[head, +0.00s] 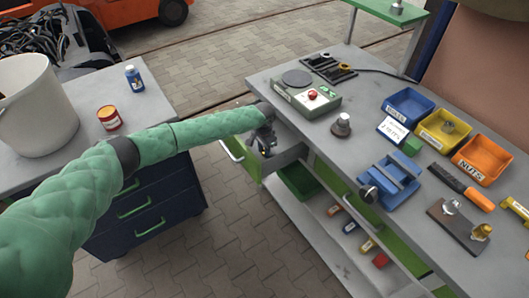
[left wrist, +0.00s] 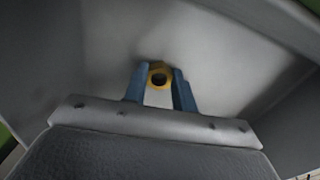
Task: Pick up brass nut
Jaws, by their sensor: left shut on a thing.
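The brass nut (left wrist: 159,76) shows in the left wrist view as a yellow ring with a dark hole. It sits between the blue fingertips of my left gripper (left wrist: 160,88), which is shut on it. Behind it is the pale grey inside of an open drawer (left wrist: 225,60). In the head view my left arm in its green sleeve reaches into the open green-fronted drawer (head: 240,160) under the workbench, and my left gripper (head: 267,148) is there. The nut cannot be made out in the head view. My right gripper is not in view.
The workbench (head: 365,100) holds a scale (head: 305,97), a blue bin (head: 408,106), a yellow bin (head: 444,130), an orange bin (head: 482,158) and a blue vise (head: 390,182). Drawer walls stand close around my left gripper. Paved floor (head: 215,235) lies clear between the benches.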

